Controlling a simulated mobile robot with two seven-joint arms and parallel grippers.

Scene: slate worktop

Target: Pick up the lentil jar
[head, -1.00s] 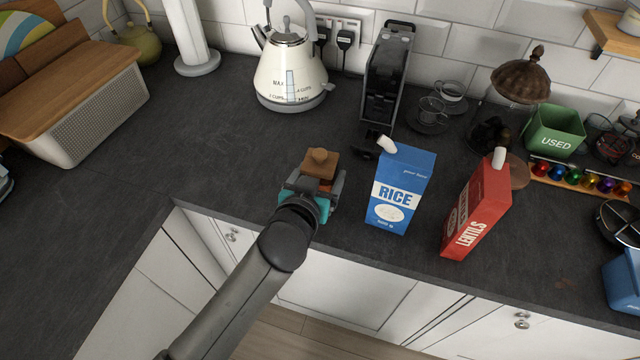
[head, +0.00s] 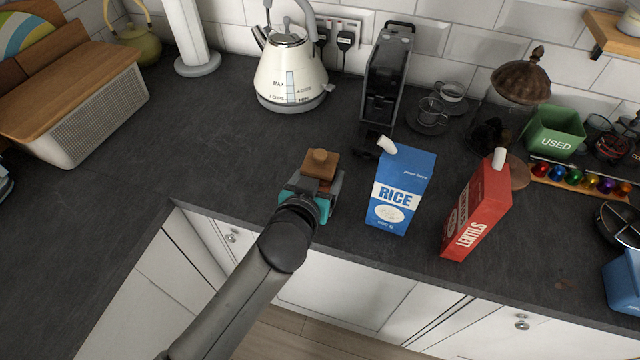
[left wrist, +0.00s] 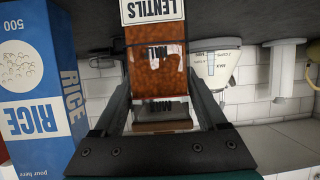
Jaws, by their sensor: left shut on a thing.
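The lentil jar is a clear jar of orange-brown lentils with a wooden knobbed lid (head: 320,160). In the left wrist view the lentil jar (left wrist: 157,62) appears upside down, with a white LENTILS label at the top of the picture. My left gripper (head: 314,184) is shut on the jar, one finger on each side, near the front edge of the worktop. In the head view the gripper hides most of the jar's body. I cannot tell whether its base touches the worktop. My right gripper is not in view.
A blue rice carton (head: 401,190) stands close right of the jar. A red lentils carton (head: 478,212) stands further right. A cream kettle (head: 290,75) and a black coffee machine (head: 388,75) stand behind. The worktop (head: 190,140) left of the jar is clear.

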